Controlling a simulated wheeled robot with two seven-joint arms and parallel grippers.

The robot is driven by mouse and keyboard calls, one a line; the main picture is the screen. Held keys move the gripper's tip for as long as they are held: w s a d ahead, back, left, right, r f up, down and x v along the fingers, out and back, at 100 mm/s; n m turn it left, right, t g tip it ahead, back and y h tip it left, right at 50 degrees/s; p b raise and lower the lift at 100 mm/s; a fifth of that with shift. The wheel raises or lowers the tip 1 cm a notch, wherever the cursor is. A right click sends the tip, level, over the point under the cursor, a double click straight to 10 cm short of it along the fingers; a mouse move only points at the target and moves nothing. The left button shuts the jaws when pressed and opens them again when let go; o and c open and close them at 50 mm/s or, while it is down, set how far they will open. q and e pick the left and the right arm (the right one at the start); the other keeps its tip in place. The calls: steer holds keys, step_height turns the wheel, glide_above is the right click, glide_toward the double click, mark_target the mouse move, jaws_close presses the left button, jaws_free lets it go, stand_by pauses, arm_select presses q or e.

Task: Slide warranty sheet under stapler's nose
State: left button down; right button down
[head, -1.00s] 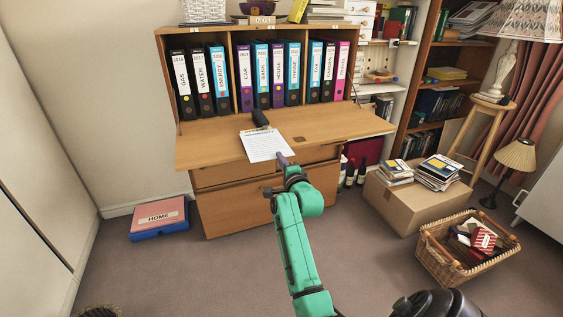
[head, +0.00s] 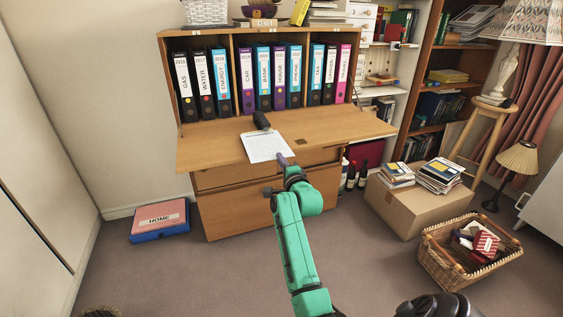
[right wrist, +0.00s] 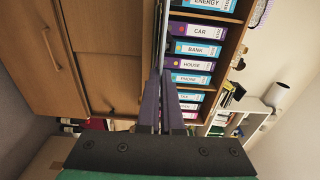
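The warranty sheet (head: 266,147) is a white printed page lying on the desk's fold-down top, its near right corner at my right gripper. The black stapler (head: 261,120) stands just behind it, its near end at the sheet's far edge. I cannot tell whether the sheet passes under that end. My right gripper (head: 283,160) is at the desk's front edge, its fingers shut on the sheet's near edge. In the right wrist view the fingers (right wrist: 161,80) are close together, with the sheet seen edge-on as a thin pale strip between them. My left gripper is not in view.
The desk top (head: 345,127) is clear to the right and left of the sheet. A row of labelled binders (head: 263,78) stands behind it. A cardboard box (head: 410,208) with books and a wicker basket (head: 440,262) are on the floor at right; a pink-and-blue file (head: 160,220) lies at left.

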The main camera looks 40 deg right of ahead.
steer(key=shift+b+x, duration=0.35)
steer(key=shift+x, duration=1.1)
steer(key=shift+f, duration=0.1)
stand_by(0.4)
steer(key=c, duration=1.1)
jaws_free()
steer(key=o, duration=0.6)
steer(key=shift+c, duration=0.2)
